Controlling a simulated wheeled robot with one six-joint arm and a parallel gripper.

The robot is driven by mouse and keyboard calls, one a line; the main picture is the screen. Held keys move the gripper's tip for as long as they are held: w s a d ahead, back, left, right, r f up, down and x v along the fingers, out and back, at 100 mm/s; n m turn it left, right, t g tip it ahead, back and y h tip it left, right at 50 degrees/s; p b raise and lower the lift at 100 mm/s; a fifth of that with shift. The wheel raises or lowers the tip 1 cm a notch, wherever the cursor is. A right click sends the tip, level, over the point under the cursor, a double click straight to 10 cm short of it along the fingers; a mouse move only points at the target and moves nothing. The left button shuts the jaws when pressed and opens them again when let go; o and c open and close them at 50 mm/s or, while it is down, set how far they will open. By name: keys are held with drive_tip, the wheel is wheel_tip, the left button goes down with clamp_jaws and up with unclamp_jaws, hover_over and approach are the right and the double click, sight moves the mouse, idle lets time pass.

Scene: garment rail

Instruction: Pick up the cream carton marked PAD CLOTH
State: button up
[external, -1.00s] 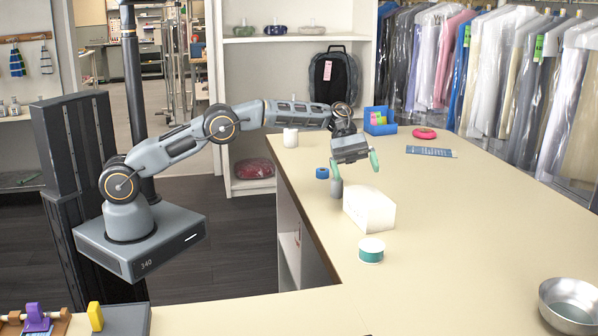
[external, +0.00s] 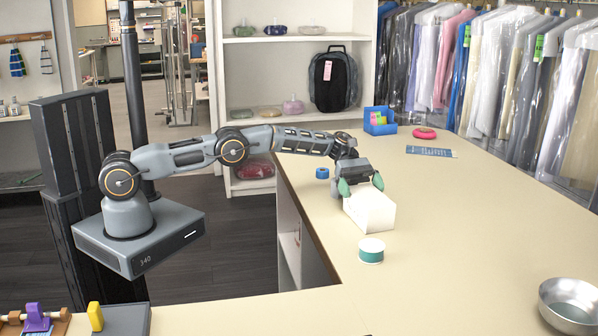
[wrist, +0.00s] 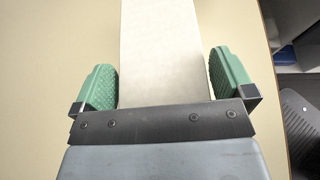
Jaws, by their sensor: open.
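The cream carton (external: 371,211) stands on the counter near its left edge; no marking on it can be read from here. My gripper (external: 360,185) is at the carton's top, fingers pointing down, with green pads. In the wrist view, the carton (wrist: 160,50) runs between the two green fingers of my gripper (wrist: 163,80), with a small gap on each side. The jaws are open and not closed on the carton.
A white and teal tub (external: 371,250) stands just in front of the carton. A blue tape roll (external: 322,173) lies behind it to the left. A blue bin (external: 380,120) and a red disc (external: 425,133) are at the back. A metal bowl (external: 568,303) sits front right; the counter's middle is clear.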

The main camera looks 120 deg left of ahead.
drive_tip(key=shift+w+d+f, duration=0.15)
drive_tip(key=shift+w+d, duration=0.1)
drive_tip(key=shift+w, duration=0.05)
drive_tip(key=shift+c, duration=0.5)
drive_tip(key=c, duration=0.6)
drive_tip(key=shift+c, duration=0.3)
